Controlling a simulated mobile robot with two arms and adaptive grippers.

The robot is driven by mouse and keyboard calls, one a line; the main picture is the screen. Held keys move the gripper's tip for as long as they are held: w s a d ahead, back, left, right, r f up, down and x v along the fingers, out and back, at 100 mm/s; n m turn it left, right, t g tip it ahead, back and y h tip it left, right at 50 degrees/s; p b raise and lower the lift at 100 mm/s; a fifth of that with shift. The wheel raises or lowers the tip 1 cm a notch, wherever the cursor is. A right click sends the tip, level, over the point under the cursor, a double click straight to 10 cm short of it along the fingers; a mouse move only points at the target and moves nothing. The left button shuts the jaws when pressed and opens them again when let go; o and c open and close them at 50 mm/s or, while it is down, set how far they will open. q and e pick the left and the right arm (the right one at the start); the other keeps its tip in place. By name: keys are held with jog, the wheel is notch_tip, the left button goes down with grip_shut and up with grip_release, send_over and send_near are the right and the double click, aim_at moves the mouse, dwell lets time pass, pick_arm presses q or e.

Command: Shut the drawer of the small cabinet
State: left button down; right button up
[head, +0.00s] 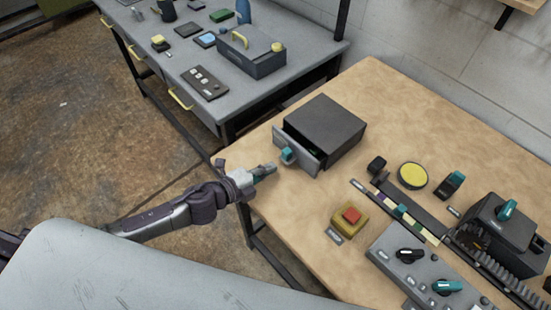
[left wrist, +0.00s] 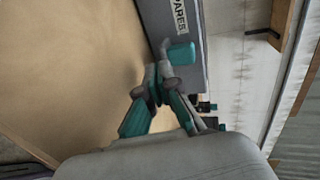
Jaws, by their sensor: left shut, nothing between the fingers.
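The small dark grey cabinet (head: 328,122) stands on the wooden table. Its drawer is partly open, with the grey drawer front (head: 308,160) standing out from the body and a dark gap behind it. A teal knob (head: 287,155) sticks out of the front. In the left wrist view the drawer front (left wrist: 188,78) carries a label reading "PARES", partly cut off, beside the teal knob (left wrist: 181,53). My left gripper (head: 272,169) is shut and empty, just in front of the knob. Its fingertips (left wrist: 158,72) look very near the knob; contact is unclear. My right gripper is out of view.
Right of the cabinet are a yellow disc (head: 413,176), a red button on a yellow base (head: 351,216) and a grey control panel (head: 425,270). A second grey workbench (head: 300,50) with a toolbox (head: 252,57) stands behind. Bare tabletop (head: 290,205) lies in front of the drawer.

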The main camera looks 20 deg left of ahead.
aim_at(283, 157)
pick_arm(q)
jog(key=shift+w+d+p, duration=0.15)
jog(key=shift+w+d, duration=0.25)
jog(key=shift+w, duration=0.2)
jog(key=shift+w+d+p, duration=0.15)
jog(key=shift+w+d, duration=0.2)
jog(key=shift+w, duration=0.25)
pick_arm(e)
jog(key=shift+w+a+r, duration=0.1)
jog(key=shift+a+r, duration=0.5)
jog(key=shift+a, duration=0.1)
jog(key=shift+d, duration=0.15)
pick_arm(q)
jog(key=shift+w+d, duration=0.1)
jog(key=w+d, duration=0.1)
jog(key=w, duration=0.1)
jog(key=shift+w+d+r+p, duration=0.1)
jog(key=shift+w+d+p, duration=0.25)
jog(key=shift+w, duration=0.05)
jog(key=shift+s, duration=0.15)
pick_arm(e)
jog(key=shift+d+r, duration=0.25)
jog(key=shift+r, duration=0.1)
pick_arm(q)
jog(key=shift+a, duration=0.1)
